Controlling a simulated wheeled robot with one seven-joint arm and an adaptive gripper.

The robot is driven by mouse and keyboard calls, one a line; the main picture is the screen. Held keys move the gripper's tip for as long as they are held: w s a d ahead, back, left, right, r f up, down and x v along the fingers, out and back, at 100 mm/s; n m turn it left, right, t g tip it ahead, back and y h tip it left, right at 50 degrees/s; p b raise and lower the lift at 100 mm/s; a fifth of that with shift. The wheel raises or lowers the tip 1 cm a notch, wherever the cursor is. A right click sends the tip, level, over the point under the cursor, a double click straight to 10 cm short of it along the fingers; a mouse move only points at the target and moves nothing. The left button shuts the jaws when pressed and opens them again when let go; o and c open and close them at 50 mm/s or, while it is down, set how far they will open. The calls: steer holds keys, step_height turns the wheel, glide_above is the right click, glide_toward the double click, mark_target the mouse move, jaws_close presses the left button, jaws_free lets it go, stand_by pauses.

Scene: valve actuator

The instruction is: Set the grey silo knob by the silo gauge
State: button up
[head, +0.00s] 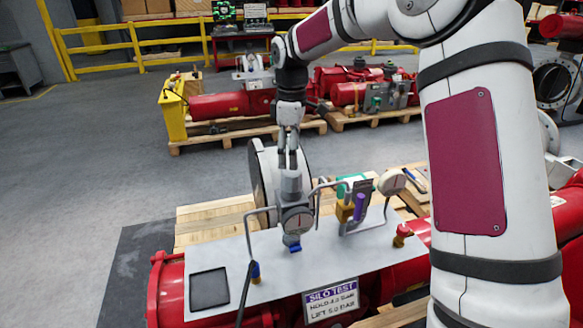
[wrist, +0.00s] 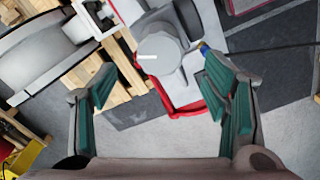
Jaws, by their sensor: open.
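The grey silo knob (head: 291,186) stands upright on the test panel, just above the round silo gauge (head: 297,221). The gauge has a pale face; its needle is too small to read surely. My gripper (head: 288,164) points down directly over the knob, its fingertips close to the knob's top. In the wrist view the knob (wrist: 160,52) shows from above with a white mark on its top. It lies between and beyond the spread green-padded fingers of my gripper (wrist: 158,72). I cannot tell that either finger touches it.
The pale panel (head: 225,250) carries bent pipes, a blue-handled fitting (head: 292,244), a brass valve (head: 345,212), a second gauge (head: 392,182) and a red knob (head: 402,234). A SILO TEST sign (head: 331,300) hangs in front; its smaller writing is hard to read. Open floor lies left.

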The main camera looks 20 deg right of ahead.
steer(key=shift+r, duration=2.4)
steer(key=shift+s, duration=0.1)
steer(key=s+r+m+t+h, duration=0.1)
steer(key=s+r+m, duration=0.3)
steer(key=s, duration=0.5)
steer(key=s+r+m+t, duration=0.1)
steer(key=s+r+m, duration=0.1)
steer(key=s+r, duration=0.5)
steer(key=s+f+m+t, duration=0.1)
steer(key=s+f+m, duration=0.1)
steer(key=s, duration=0.7)
steer(key=s+f+m+t+y, duration=0.1)
steer(key=s+f+m+t, duration=0.1)
steer(key=s, duration=0.7)
steer(key=shift+s+f+m, duration=0.25)
steer(key=shift+f+m, duration=0.5)
steer(key=shift+m, duration=0.45)
